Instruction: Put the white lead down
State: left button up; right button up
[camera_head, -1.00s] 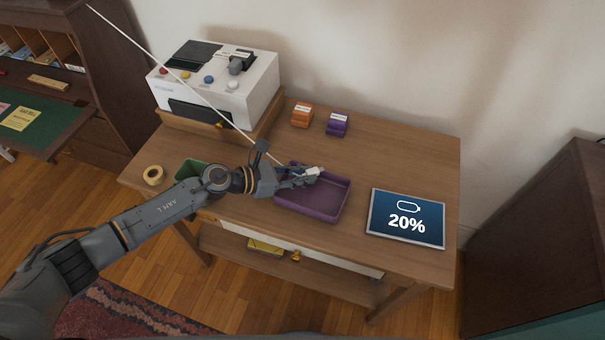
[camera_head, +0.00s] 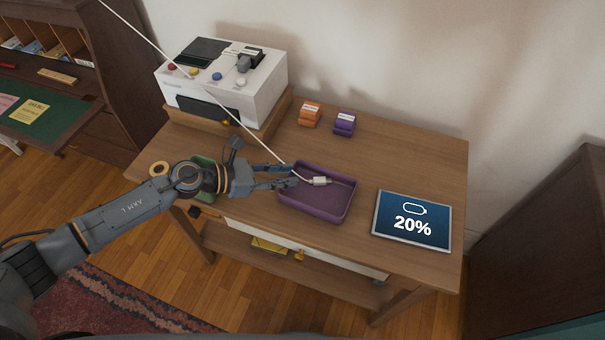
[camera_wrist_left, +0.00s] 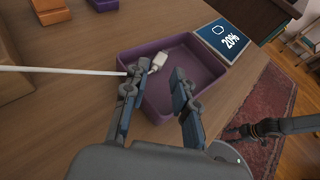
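The white lead's plug (camera_head: 320,181) is in the purple tray (camera_head: 318,216), near its back left part. Its cord (camera_head: 240,123) runs up and left across the view, past the front of the white machine. In the left wrist view the plug (camera_wrist_left: 158,61) lies by the tray's far wall, beyond my fingertips. My left gripper (camera_head: 291,175) is open, with its fingers at the tray's left side. In the left wrist view the fingers (camera_wrist_left: 157,78) are spread with nothing between them, and the cord passes by the left finger.
A tablet reading 20% (camera_head: 413,220) lies right of the tray. An orange block (camera_head: 310,114) and a purple block (camera_head: 344,124) stand behind it. The white machine (camera_head: 222,80) is at the back left. A tape roll (camera_head: 158,169) and green tray (camera_head: 203,163) are near my left arm.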

pick_arm(q)
jog(key=v, duration=0.5)
jog(key=shift+r+b, duration=0.1)
jog(key=shift+b, duration=0.25)
